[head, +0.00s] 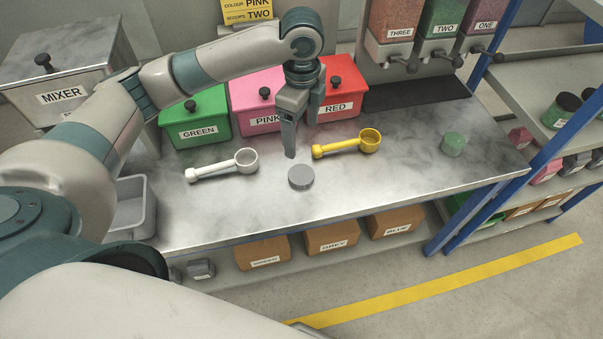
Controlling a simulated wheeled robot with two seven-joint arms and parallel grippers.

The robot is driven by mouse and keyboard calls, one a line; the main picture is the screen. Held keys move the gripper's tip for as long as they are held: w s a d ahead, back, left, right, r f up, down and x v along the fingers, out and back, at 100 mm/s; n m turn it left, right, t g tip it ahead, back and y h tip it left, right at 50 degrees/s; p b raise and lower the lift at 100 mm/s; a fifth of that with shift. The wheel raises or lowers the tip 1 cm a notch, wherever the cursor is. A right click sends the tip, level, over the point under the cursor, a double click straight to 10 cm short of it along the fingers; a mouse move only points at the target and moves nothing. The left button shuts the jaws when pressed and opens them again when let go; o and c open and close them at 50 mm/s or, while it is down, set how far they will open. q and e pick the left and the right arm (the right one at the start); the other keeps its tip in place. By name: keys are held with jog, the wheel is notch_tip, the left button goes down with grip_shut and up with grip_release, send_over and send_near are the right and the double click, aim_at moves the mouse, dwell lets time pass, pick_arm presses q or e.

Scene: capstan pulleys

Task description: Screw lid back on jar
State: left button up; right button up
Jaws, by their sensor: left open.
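A grey round lid (301,177) lies flat on the metal counter near its front edge. A small green jar (453,143) stands on the counter at the right, apart from the lid; its top is too small to make out clearly. My left gripper (299,140) hangs pointing down just behind and above the lid, open, with nothing seen between its fingers. My right gripper is not in view.
A white scoop (222,166) lies left of the lid, a yellow scoop (347,144) to its right. Green (196,118), pink (254,101) and red (341,92) boxes stand behind. Blue-posted shelving (505,75) borders the right. The metal counter (400,178) is clear between lid and jar.

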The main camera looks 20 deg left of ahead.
pick_arm(q)
jog(key=p, duration=0.2)
send_over(301, 174)
notch_tip(301, 174, down, 11)
jog(key=shift+r, duration=0.2)
jog(key=shift+f+p, duration=0.5)
jog(key=shift+p, duration=0.15)
notch_tip(301, 174, down, 3)
jog(key=shift+f+p, duration=0.1)
jog(key=shift+p, duration=0.55)
jog(key=shift+f, duration=0.5)
jog(key=c, duration=1.1)
